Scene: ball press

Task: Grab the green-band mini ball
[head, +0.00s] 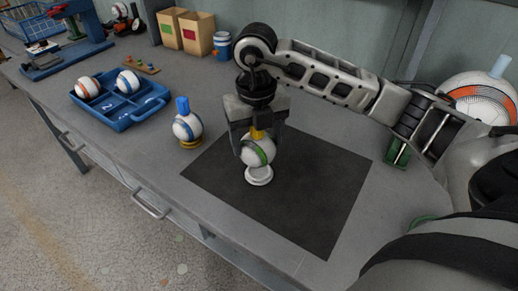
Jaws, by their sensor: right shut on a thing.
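The green-band mini ball (258,154), white with a green stripe, sits on a small white ring stand (259,177) on the dark mat (320,200). A yellow piece (258,134) shows at its top, between my fingers. My right gripper (257,140) points straight down over the ball and is shut on it, with one finger on each side. I cannot tell whether the ball touches the stand. My left gripper is not in view.
A blue-band ball (187,127) with a blue top stands on a yellow ring left of the mat. A blue tray (125,118) holds two balls. Two boxes (196,34) and a blue cup (222,44) stand at the back. A large orange-band ball (481,97) is at right.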

